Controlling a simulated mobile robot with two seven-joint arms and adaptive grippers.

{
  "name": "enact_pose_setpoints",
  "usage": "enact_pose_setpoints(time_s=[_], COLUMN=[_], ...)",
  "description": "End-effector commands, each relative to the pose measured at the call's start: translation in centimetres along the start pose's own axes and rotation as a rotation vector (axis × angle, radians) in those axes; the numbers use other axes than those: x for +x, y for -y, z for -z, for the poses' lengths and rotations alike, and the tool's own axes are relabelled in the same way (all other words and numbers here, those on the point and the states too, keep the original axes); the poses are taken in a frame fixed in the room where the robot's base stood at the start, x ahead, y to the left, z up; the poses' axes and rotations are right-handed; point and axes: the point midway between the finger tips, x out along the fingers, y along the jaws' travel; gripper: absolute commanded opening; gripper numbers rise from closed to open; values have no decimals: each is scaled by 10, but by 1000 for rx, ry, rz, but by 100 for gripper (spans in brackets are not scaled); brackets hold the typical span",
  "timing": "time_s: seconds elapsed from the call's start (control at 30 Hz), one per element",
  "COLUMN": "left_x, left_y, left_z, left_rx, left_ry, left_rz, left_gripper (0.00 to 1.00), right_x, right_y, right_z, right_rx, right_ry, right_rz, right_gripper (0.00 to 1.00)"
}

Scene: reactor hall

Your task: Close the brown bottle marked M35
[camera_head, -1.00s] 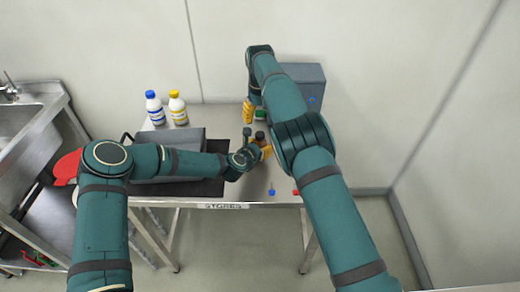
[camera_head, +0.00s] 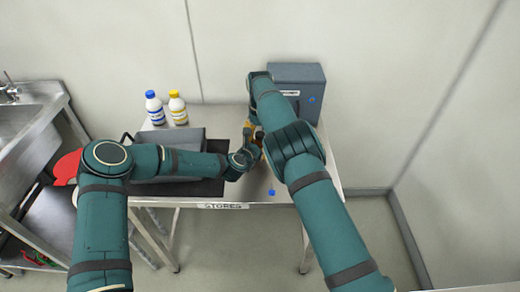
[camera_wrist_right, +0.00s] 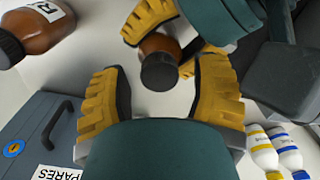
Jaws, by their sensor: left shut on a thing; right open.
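A brown bottle (camera_wrist_right: 160,45) with a black cap on its top (camera_wrist_right: 159,73) shows in the right wrist view. Its marking is hidden. My left gripper (camera_wrist_right: 163,50) is shut around its body, and in the head view the left gripper (camera_head: 255,154) is low over the table's front. My right gripper (camera_wrist_right: 160,92) is open, its yellow fingers on either side of the cap with gaps. In the head view the right gripper (camera_head: 247,131) is partly hidden by my arm. Whether the cap is fully seated I cannot tell.
Another brown bottle (camera_wrist_right: 38,25), its label starting with R, is near the right gripper. A grey SPARES box (camera_head: 308,78) stands at the back right. Two white bottles, blue-capped (camera_head: 155,110) and yellow-capped (camera_head: 178,110), stand at the back left. A grey case (camera_head: 190,140) is left.

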Motion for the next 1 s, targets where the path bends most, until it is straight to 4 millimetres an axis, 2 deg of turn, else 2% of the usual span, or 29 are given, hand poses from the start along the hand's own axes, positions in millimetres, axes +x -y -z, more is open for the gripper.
enact_pose_setpoints(time_s=[0.33,0.37,0.5,0.53,0.97,1.0], left_x=[0,0,0,0,0,0], left_y=[0,0,0,0,0,0], left_z=[0,0,0,0,0,0], left_rx=[0,0,0,0,0,0], left_ry=[1,1,1,1,1,1], left_rz=[0,0,0,0,0,0], left_gripper=[0,0,0,0,0,0], right_x=[3,3,3,3,3,3], right_y=[0,0,0,0,0,0], right_z=[0,0,0,0,0,0], right_rx=[0,0,0,0,25,25], right_ry=[-1,-1,-1,-1,-1,-1], right_rz=[0,0,0,0,-1,-1], right_gripper=[62,57,7,0,0,47])
